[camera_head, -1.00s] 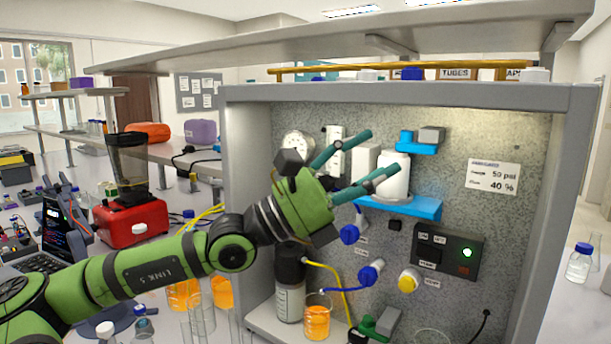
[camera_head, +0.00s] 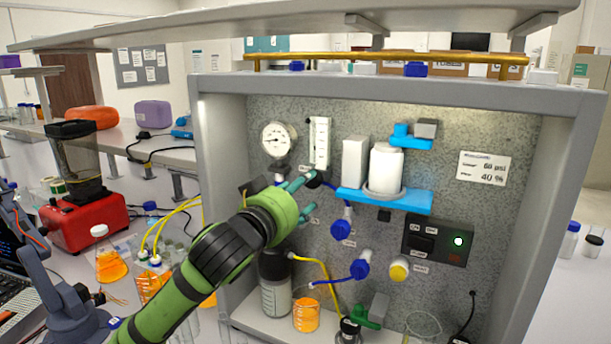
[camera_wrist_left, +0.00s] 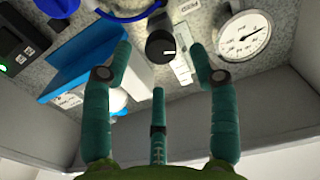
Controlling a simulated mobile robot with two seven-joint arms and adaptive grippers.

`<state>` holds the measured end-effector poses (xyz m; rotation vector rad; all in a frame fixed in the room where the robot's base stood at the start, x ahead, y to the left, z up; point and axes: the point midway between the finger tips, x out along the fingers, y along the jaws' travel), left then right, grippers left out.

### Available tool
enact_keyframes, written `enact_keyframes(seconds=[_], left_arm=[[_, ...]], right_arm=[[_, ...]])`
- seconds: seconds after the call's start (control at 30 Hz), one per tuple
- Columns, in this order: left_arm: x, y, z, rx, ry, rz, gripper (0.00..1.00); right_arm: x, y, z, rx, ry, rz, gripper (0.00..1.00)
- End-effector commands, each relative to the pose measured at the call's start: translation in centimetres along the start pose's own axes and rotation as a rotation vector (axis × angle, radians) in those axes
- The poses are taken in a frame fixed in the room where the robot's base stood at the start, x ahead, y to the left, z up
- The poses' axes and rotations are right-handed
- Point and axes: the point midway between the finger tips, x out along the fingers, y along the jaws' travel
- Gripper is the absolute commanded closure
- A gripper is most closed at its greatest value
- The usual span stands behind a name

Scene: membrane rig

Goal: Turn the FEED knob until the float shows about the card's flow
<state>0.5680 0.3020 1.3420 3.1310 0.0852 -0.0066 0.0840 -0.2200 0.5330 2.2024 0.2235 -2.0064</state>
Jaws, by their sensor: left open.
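The black FEED knob (camera_head: 314,180) is on the speckled panel under the upright flow tube (camera_head: 319,142). The knob (camera_wrist_left: 160,46) shows a white pointer mark in the left wrist view. My left gripper (camera_head: 309,195) is open with its teal fingers close to the knob; in the wrist view the fingers (camera_wrist_left: 160,60) appear on both sides of it, and contact cannot be told. The float is too small to read. The card (camera_head: 484,168) at the right shows a psi line and 40 %. My right gripper is not in view.
A round gauge (camera_head: 278,139) is left of the tube. A blue shelf (camera_head: 385,200) with white canisters juts out at the right. Blue valves (camera_head: 343,229) and a yellow knob (camera_head: 399,269) sit below. A beaker of orange liquid (camera_head: 306,315) stands on the rig floor.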

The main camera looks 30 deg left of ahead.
Motion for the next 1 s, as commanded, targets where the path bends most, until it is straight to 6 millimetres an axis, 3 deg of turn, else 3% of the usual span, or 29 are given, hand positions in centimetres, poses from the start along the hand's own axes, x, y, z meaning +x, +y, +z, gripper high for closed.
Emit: enact_keyframes(seconds=[0.4,0.77,0.87,0.9,1.0], left_arm=[[5.7,-0.1,-0.4,0.005,0.003,-0.003,0.40],[6.2,-0.1,-0.1,0.008,0.005,-0.002,0.40],[6.2,-0.1,-0.1,0.008,0.005,-0.002,0.76],[6.2,-0.1,-0.1,0.009,0.005,-0.002,0.92],[6.2,-0.1,-0.1,0.009,0.004,-0.002,0.97]], right_arm=[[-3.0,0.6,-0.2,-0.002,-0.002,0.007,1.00],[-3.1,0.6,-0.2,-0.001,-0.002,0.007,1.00],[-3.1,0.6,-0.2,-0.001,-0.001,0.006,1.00],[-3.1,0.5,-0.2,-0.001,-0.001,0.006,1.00],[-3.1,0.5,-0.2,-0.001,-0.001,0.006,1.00]])
